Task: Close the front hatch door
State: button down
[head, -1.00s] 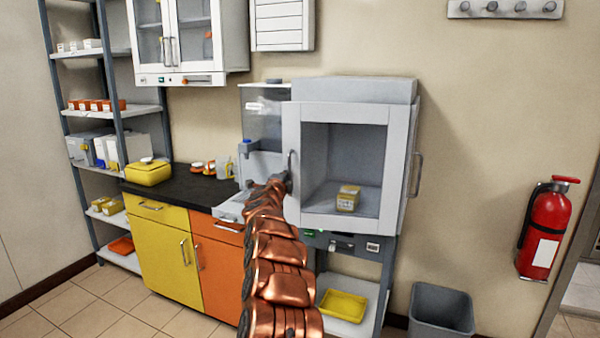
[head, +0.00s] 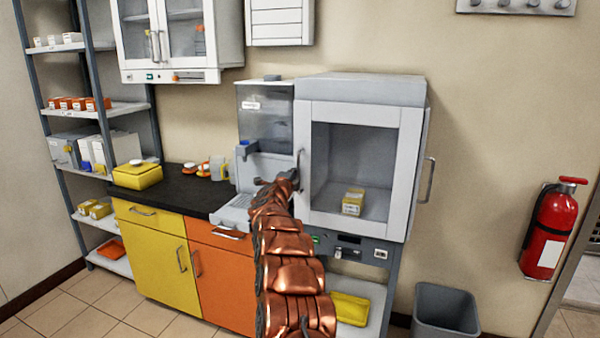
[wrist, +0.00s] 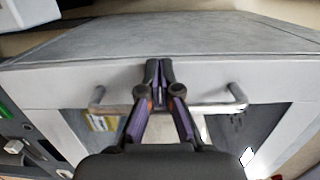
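The front hatch door (head: 360,114) is a white frame around a dark window, on the grey-white cabinet (head: 360,90). It sits close to the cabinet front; whether a gap remains at its left edge cannot be told. Its bar handle (head: 300,170) is on the left side and crosses the wrist view (wrist: 215,107). My gripper (wrist: 160,72) is at the handle, its fingers lying across the bar with the tips together near the door frame. The fingers do not visibly pinch the bar. Contact cannot be told. My arm hides the area below the handle.
A yellow box (head: 353,201) stands inside behind the window. A second handle (head: 427,181) is on the cabinet's right side. A dispenser (head: 265,120) and black counter (head: 185,190) are at left. A grey bin (head: 445,310) and fire extinguisher (head: 552,225) are at right.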

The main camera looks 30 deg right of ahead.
jog(key=shift+s+d+r, duration=0.1)
jog(key=shift+d+r, duration=0.2)
jog(key=shift+r, duration=0.25)
jog(key=w+a+b+v, duration=0.1)
jog(key=b+v, duration=0.5)
jog(key=v, duration=0.8)
jog(key=shift+a+f+b, duration=0.35)
jog(key=shift+f, duration=0.05)
jog(key=shift+w, duration=0.2)
